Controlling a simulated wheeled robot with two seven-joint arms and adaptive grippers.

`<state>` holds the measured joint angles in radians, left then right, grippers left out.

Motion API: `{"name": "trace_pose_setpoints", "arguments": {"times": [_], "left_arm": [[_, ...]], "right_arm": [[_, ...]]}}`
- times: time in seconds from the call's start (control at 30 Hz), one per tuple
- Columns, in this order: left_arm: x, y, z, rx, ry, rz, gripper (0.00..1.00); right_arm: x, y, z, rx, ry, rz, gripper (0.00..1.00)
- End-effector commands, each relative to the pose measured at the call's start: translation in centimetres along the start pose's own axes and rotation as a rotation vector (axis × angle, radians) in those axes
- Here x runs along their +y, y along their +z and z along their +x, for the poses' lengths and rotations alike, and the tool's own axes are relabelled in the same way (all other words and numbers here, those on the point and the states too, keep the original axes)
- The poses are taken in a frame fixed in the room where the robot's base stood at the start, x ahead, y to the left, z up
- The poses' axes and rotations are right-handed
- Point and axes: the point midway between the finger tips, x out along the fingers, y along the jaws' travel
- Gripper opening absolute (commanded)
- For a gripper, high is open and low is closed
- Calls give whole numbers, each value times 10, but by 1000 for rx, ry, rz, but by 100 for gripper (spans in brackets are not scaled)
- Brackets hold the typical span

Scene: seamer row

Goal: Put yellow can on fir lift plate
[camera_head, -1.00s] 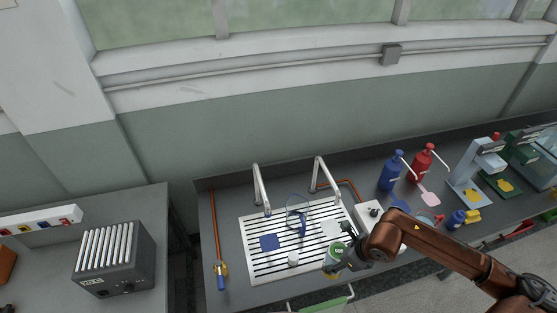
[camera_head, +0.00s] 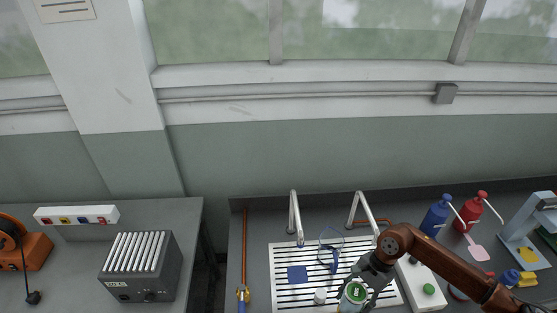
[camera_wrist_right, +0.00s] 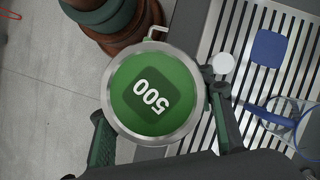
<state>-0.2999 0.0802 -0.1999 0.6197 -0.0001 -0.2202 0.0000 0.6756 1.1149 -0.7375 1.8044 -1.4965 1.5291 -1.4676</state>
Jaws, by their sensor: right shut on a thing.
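My right gripper (camera_head: 368,287) is shut on a round can with a green top marked 500 (camera_head: 355,292). In the right wrist view the can (camera_wrist_right: 152,95) has a silver rim, and the fingers are on either side of it; its side is mostly hidden. The can is over or at the front of the slotted drain board (camera_head: 285,262); I cannot tell its height. No clearly yellow can shows. The dark green machine (camera_head: 549,238) is cut off at the right edge, and its lift plate is not visible. My left gripper is not in view.
A white box with a green button (camera_head: 428,289), blue bottle (camera_head: 435,216), red bottle (camera_head: 474,211) and light blue machine (camera_head: 524,222) are rightward.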

Motion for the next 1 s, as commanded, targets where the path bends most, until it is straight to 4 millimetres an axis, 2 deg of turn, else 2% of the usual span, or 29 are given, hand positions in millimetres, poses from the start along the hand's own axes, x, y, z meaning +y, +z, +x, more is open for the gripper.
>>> {"name": "trace_pose_setpoints", "arguments": {"times": [0.03, 0.2, 0.43, 0.6, 0.83, 1.0], "left_arm": [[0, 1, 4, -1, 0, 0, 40], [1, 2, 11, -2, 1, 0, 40], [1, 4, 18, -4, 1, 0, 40], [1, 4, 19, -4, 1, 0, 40], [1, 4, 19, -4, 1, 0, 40], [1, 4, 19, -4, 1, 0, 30]], "right_arm": [[-6, 2, -3, 2, 37, -102, 6], [-12, 8, -11, 5, 183, -450, 6], [-17, 14, -26, 4, 324, -784, 6], [-18, 15, -31, 3, 367, -887, 6], [-18, 16, -32, 0, 371, -905, 6], [-18, 16, -32, 2, 371, -904, 6]]}}
